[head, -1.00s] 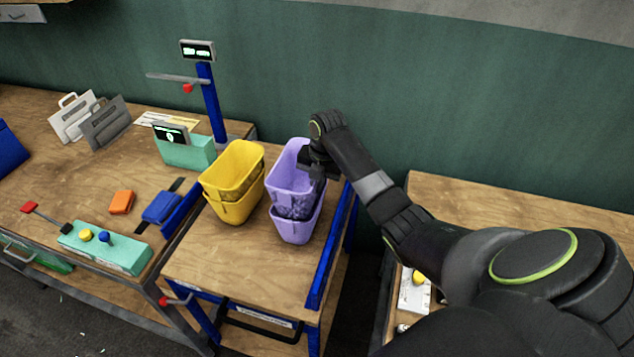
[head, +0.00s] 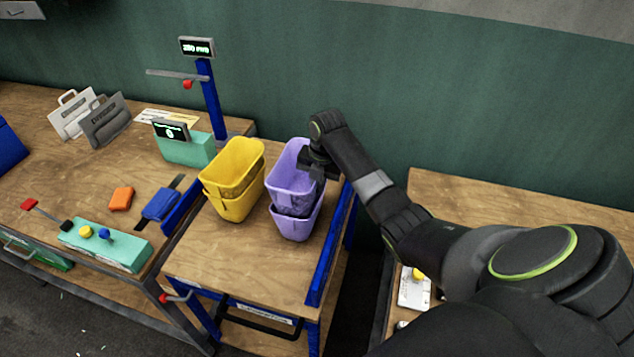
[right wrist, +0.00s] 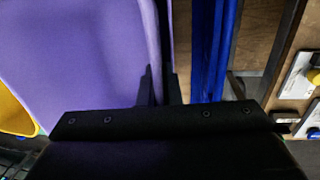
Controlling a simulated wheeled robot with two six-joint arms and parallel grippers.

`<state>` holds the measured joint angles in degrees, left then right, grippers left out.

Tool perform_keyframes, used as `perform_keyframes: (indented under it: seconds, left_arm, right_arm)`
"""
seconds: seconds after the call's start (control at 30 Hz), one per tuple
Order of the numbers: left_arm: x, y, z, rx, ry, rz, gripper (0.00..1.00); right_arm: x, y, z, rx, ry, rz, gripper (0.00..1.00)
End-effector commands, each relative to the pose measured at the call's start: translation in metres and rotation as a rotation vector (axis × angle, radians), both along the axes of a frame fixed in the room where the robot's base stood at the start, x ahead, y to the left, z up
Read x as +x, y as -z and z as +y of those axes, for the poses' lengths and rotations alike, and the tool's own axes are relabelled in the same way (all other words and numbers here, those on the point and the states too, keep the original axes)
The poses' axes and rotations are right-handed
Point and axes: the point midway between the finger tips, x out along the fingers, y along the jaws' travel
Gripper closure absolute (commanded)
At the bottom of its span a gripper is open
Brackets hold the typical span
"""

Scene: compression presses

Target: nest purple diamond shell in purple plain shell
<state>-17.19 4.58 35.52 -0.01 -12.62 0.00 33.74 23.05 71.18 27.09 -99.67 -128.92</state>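The purple diamond shell (head: 288,177), a tapered bin with a dark patterned lower band, is upright and partly inside the purple plain shell (head: 296,228). The plain shell stands on the wooden cart top. Much of the diamond shell's body shows above the plain shell's rim; its bottom is hidden inside. My right gripper (head: 314,170) is at the diamond shell's right rim. In the right wrist view, the gripper's fingers (right wrist: 160,88) are closed on the purple shell wall (right wrist: 85,55). My left gripper is not in view.
Two nested yellow shells (head: 233,180) stand close to the left. A blue side rail (head: 333,243) runs along the cart's right edge. A bench on the left holds a blue post (head: 211,98) and a teal control box (head: 105,247). The cart's front top (head: 240,262) is clear.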

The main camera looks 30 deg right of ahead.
Motion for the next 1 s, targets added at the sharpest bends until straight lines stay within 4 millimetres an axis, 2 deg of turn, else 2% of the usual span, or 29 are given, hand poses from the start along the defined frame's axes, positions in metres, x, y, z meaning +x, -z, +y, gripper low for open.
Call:
perform_keyframes:
  seconds: [0.2, 0.23, 0.4, 1.0]
  left_arm:
    - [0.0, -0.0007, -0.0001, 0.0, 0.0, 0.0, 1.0]
    - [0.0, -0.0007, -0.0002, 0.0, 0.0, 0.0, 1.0]
    - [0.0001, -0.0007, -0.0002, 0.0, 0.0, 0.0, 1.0]
    - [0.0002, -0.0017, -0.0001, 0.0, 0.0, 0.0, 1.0]
  right_arm:
    - [0.0, 0.0002, 0.0002, 0.0, 0.0, 0.0, 1.0]
    - [0.0001, 0.0001, 0.0001, 0.0, 0.0, 0.0, 0.92]
    - [0.0001, 0.0001, 0.0001, 0.0, 0.0, 0.0, 0.7]
    - [0.0001, -0.0009, -0.0001, 0.0, 0.0, 0.0, 0.7]
